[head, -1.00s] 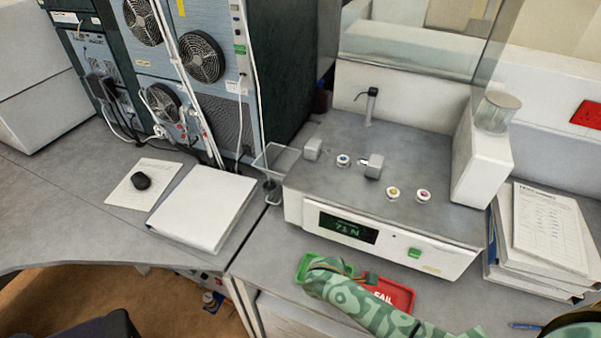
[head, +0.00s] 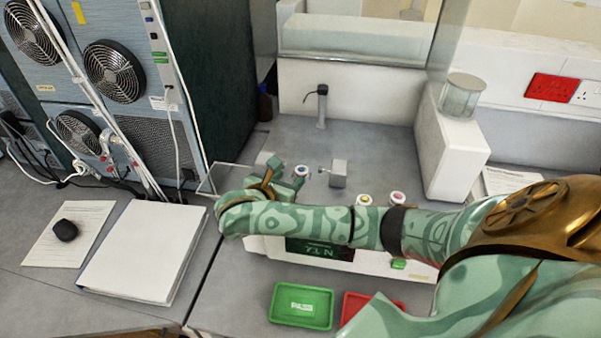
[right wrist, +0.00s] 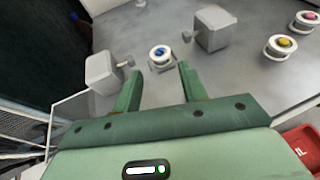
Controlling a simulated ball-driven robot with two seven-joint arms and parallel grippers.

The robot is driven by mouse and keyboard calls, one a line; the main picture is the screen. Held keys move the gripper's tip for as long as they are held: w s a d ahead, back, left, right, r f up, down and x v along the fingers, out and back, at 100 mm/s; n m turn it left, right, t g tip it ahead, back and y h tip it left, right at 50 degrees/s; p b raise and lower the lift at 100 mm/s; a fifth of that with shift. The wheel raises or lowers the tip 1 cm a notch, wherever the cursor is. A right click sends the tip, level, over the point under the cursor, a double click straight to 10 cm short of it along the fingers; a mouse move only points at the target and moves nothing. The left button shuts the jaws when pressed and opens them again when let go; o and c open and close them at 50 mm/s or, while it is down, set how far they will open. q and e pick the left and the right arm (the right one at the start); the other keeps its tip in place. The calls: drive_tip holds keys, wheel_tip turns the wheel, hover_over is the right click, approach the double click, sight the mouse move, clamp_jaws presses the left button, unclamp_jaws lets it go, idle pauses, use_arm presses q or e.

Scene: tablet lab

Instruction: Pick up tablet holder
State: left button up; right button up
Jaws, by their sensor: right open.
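A small round white tablet holder with a blue tablet (head: 301,171) stands on the tester's grey top, between two grey jaw blocks. It also shows in the right wrist view (right wrist: 161,57). My right gripper (head: 282,184) is open and empty above the tester's front left part. In the right wrist view its fingertips (right wrist: 160,70) point at the blue holder, one on each side of its line. I cannot tell how far above it they are. Two similar white holders stand to the right, one with a yellow tablet (head: 364,199) and one with a pink tablet (head: 397,197). My left gripper is out of view.
The grey jaw blocks (right wrist: 102,72) (right wrist: 213,28) flank the blue holder closely. A green tray (head: 302,305) and a red tray (head: 360,303) lie in front of the tester. A white binder (head: 145,250) and a black mouse (head: 65,230) lie left. My right arm covers part of the tester's front.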

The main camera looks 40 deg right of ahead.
sight(301, 171)
drive_tip(key=b+x, duration=0.1)
drive_tip(key=x, duration=0.6)
drive_tip(key=shift+d+f, duration=0.15)
drive_tip(key=shift+d, duration=0.1)
drive_tip(key=shift+a, duration=0.1)
drive_tip(key=shift+c, duration=0.6)
drive_tip(key=c, duration=0.4)
drive_tip(key=shift+c, duration=0.2)
